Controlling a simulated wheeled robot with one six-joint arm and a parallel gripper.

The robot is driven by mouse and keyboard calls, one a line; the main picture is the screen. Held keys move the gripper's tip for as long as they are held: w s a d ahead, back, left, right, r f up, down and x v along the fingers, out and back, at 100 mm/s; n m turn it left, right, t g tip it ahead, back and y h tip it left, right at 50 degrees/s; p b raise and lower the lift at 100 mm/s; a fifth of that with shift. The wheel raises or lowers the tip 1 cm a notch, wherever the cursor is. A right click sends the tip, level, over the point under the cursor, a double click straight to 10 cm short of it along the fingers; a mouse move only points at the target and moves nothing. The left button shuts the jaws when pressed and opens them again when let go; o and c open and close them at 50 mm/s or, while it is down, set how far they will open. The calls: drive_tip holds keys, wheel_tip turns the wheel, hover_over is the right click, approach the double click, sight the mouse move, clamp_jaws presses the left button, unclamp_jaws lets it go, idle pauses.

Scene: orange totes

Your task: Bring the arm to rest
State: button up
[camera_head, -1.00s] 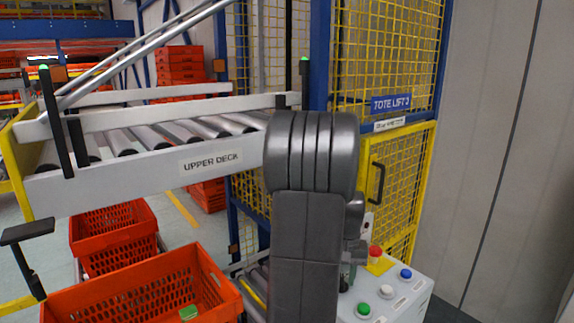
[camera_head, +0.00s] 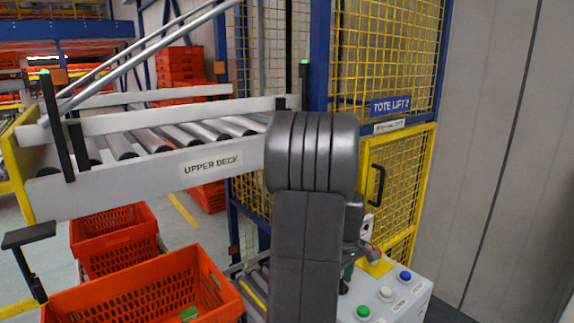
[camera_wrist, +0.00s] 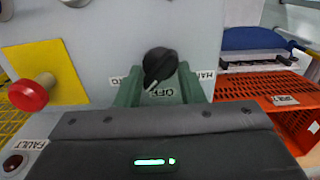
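My gripper (camera_wrist: 159,74) shows in the wrist view as a dark body with a green light and two greenish fingers. The fingers stand apart, one on each side of a black selector knob (camera_wrist: 158,64) on a pale control panel (camera_wrist: 110,30). An "OFF" label shows between them. I cannot tell whether the fingers touch the knob. In the head view my arm (camera_head: 308,240) hangs down the middle, in front of the tote lift. It hides most of my gripper, and the knob is not clear there.
A red button (camera_wrist: 34,92) on a yellow plate is left of my gripper. The control box (camera_head: 410,300) has green, white and blue buttons. The upper deck conveyor (camera_head: 120,178) reaches close to my arm. Orange totes (camera_head: 135,290) stand below it. A yellow mesh gate (camera_head: 410,180) stands behind.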

wheel_tip(320, 180, up, 13)
drive_tip(key=b, duration=0.1)
drive_tip(key=shift+f, duration=0.15)
idle(0.4)
